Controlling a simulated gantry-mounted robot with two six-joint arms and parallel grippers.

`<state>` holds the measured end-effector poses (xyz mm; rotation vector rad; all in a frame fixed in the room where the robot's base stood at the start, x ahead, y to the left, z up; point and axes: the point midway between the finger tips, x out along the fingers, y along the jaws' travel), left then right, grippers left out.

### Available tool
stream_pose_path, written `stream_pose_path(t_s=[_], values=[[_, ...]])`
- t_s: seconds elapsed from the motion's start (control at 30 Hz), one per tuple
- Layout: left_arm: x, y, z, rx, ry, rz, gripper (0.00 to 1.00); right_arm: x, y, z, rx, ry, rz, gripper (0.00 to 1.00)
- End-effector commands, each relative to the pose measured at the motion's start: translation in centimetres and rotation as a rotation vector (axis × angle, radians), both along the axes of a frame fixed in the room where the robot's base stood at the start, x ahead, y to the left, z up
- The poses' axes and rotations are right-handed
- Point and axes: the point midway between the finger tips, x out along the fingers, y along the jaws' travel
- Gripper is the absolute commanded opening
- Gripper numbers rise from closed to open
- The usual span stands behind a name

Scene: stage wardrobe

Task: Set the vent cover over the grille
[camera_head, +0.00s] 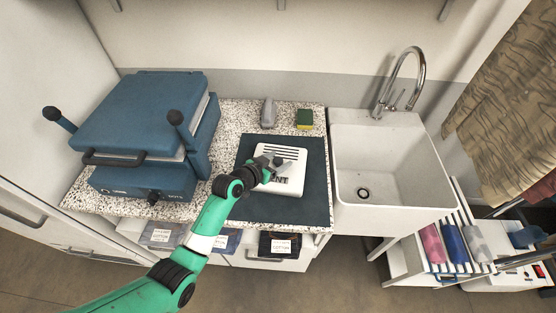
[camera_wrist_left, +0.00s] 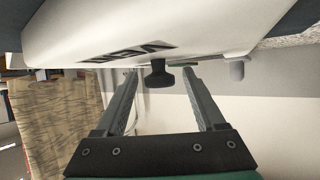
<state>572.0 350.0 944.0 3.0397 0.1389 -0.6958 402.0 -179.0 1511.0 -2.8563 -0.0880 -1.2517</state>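A white slotted panel marked VENT (camera_head: 296,172) lies on the dark mat (camera_head: 247,208) in the head view. Dark slots show along its far side; I cannot tell whether these are a separate grille. My left gripper (camera_head: 278,162) is over the panel's middle and hides part of it and its lettering. In the left wrist view the panel (camera_wrist_left: 100,38) fills the top, with a black knob (camera_wrist_left: 158,77) standing out from it. My left fingers are spread on either side of the knob, with gaps showing. My right gripper is in neither view.
A blue press (camera_head: 140,115) stands left of the mat on the speckled counter (camera_head: 232,118). A grey object (camera_head: 268,112) and a green-yellow sponge (camera_head: 304,119) lie behind the mat. A white sink (camera_head: 392,160) with a tall tap (camera_head: 409,75) is at the right.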

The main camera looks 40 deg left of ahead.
Motion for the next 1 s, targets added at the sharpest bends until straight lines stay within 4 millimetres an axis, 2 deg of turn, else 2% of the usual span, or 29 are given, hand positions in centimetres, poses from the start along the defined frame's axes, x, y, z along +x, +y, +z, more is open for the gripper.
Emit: stream_pose_path(t_s=[0.23, 0.37, 0.73, 0.83, 1.0], values=[[0.0, 0.0, -0.1, 0.0, 0.0, 0.0, 0.71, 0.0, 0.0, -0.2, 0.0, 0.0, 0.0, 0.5], [-1.0, 0.0, 0.7, 0.001, -0.001, 0.001, 0.71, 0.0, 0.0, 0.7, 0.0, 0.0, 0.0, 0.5], [-8.3, -0.3, 4.3, 0.0, 0.0, 0.002, 0.71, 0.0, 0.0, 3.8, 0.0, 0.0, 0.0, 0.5], [-9.6, -0.5, 4.8, -0.001, 0.001, 0.0, 0.71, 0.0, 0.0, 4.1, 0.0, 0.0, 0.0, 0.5], [-10.5, -0.6, 5.1, -0.001, -0.001, 0.0, 0.71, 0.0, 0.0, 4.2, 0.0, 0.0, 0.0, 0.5]])
